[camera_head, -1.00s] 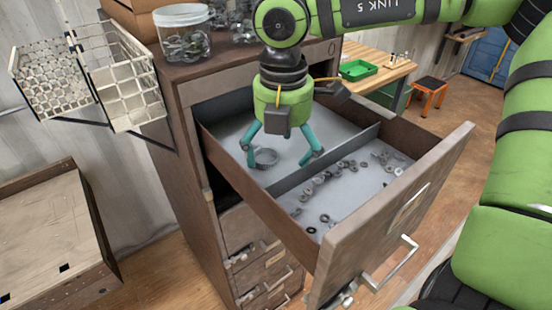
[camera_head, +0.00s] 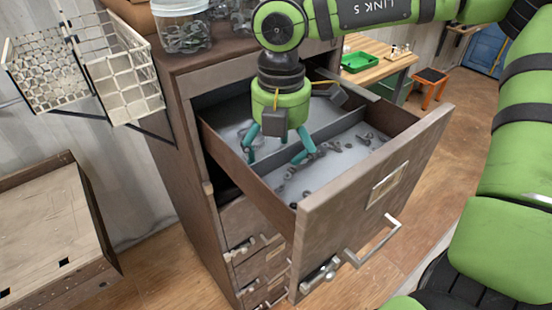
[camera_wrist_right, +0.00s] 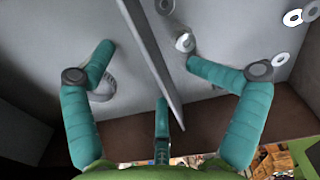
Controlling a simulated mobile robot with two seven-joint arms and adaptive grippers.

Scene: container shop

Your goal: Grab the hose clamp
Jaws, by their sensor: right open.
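The hose clamp is a thin grey metal ring (camera_wrist_right: 108,88) on the floor of the open drawer (camera_head: 250,187). In the right wrist view it lies beside the left finger, which partly covers it. In the head view it is mostly hidden behind my right gripper (camera_head: 278,156). The right gripper is open, pointing down into the drawer with nothing held. In the wrist view its fingers (camera_wrist_right: 165,80) straddle the drawer's thin divider (camera_wrist_right: 150,60), so the clamp is on one side and one finger on the other. My left gripper is not in view.
Small washers and fittings (camera_head: 340,147) lie in the drawer's front compartment; a pale ring (camera_wrist_right: 185,42) lies near the right finger. The drawer's wooden front (camera_head: 375,185) and side walls surround the gripper. A clear jar (camera_head: 183,28) stands on the cabinet; wire baskets (camera_head: 120,80) hang left.

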